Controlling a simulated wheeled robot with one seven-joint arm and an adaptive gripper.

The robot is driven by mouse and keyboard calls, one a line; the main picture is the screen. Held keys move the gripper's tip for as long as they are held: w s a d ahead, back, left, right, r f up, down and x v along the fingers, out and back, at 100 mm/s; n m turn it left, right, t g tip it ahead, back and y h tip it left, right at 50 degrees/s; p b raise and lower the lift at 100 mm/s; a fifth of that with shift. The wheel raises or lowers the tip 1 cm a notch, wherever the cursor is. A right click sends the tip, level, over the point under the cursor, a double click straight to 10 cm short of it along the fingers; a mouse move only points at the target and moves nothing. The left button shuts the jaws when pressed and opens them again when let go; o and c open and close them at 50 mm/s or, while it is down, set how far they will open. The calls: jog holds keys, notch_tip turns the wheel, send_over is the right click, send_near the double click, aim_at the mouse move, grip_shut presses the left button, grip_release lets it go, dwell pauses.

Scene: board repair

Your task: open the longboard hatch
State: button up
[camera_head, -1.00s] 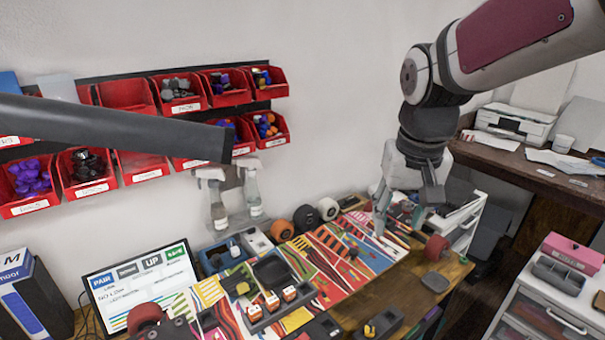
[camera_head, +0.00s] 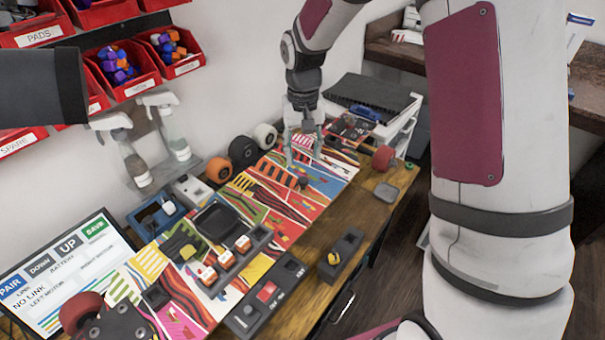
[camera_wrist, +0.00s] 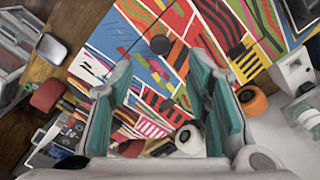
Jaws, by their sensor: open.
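The colourful striped longboard deck (camera_head: 325,196) lies along the wooden bench, with a red wheel (camera_head: 383,158) near its far end. My gripper (camera_head: 303,156) is above the far part of the deck, pointing down, open and empty. A small dark round knob (camera_head: 304,182) is on the deck just in front of it. In the wrist view the open gripper (camera_wrist: 160,75) has its teal fingers apart, and the knob (camera_wrist: 160,45) shows beyond and between the fingertips. The deck (camera_wrist: 195,40) fills the upper middle there. I cannot make out the hatch's outline clearly; no raised lid shows.
A black module with white-and-orange blocks (camera_head: 228,262) sits on the near part. Orange and black wheels (camera_head: 243,153) stand along the wall side. A lit screen (camera_head: 62,285) is at lower left. A black box with a yellow part (camera_head: 340,254) lies near the front edge.

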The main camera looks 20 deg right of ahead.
aim_at(303, 180)
notch_tip(303, 180, down, 8)
jog(key=shift+f, duration=0.25)
grip_shut()
